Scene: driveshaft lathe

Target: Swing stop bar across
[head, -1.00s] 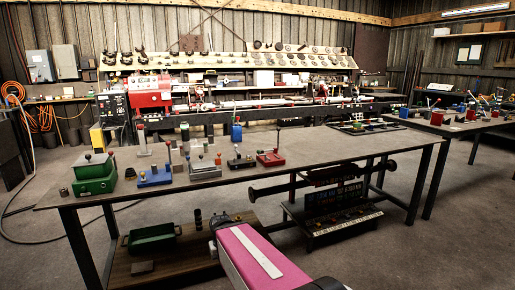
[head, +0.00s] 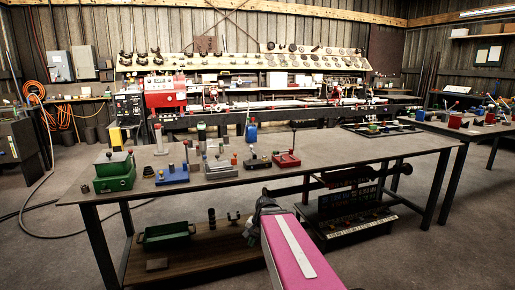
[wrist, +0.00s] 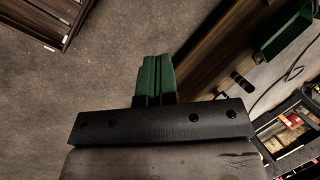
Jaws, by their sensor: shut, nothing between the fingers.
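Several small fixtures stand on the long workbench (head: 330,155) in the head view. They include a green box (head: 114,182), a blue-based fixture (head: 172,177), a grey block fixture (head: 221,172), a dark fixture (head: 257,163) and a red-based fixture (head: 287,160) with an upright rod. I cannot tell which part is the stop bar. My pink arm reaches up from the bottom, its dark end at the bench's near edge and apart from these fixtures. In the wrist view my gripper (wrist: 154,76) has green fingers together, empty, above the floor.
A lower shelf (head: 190,262) holds a green tray (head: 167,236). A black rack (head: 345,213) stands under the bench to the right. A red lathe (head: 166,92) is behind the bench. A second table (head: 470,128) is at right. The bench's right middle is clear.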

